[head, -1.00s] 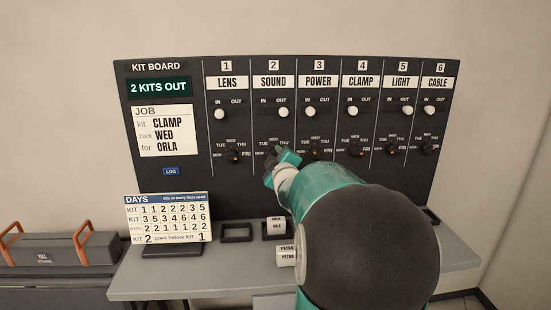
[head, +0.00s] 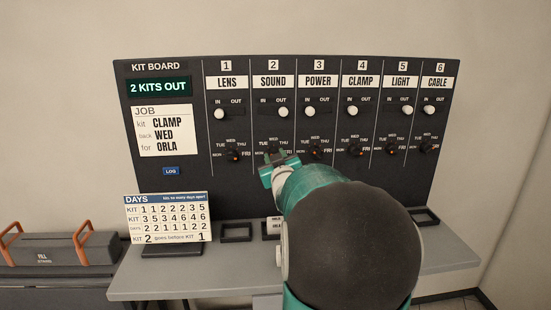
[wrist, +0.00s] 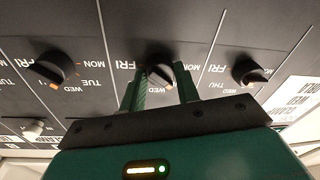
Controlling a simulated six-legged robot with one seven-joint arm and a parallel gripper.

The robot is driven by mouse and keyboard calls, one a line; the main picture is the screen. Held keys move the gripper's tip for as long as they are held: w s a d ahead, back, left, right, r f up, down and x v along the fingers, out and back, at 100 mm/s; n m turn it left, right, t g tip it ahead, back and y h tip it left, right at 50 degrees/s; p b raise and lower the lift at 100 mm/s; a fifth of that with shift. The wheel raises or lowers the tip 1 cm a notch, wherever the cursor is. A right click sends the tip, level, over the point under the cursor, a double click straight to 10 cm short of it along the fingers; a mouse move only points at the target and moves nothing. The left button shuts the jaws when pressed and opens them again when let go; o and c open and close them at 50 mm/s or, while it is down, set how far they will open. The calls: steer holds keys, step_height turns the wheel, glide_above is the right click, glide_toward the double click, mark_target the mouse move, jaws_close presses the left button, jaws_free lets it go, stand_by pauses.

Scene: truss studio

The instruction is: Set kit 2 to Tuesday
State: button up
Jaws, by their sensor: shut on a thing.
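The kit 2 dial sits under the SOUND label (head: 273,82) on the dark kit board (head: 160,205). It is mostly hidden by my gripper (head: 279,160) in the head view. In the wrist view, seen upside down, the dark round dial (wrist: 158,76) lies between my two green fingers (wrist: 162,90), which are shut on it. An orange mark shows on it in part, and I cannot tell surely which day it points to. The kit 2 slider knob (head: 283,112) is at the OUT side.
The kit 1 dial (head: 234,154) and kit 3 dial (head: 315,151) stand close on either side. A job card (head: 163,131) reads CLAMP, WED, ORLA. A days card (head: 167,217) stands on the grey shelf (head: 190,283), which also bears dark trays (head: 236,232).

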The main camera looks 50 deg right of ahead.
steer(key=shift+m, duration=0.6)
steer(key=o, duration=1)
steer(key=shift+c, duration=0.2)
steer(key=v, duration=1.4)
steer(key=shift+w, duration=0.1)
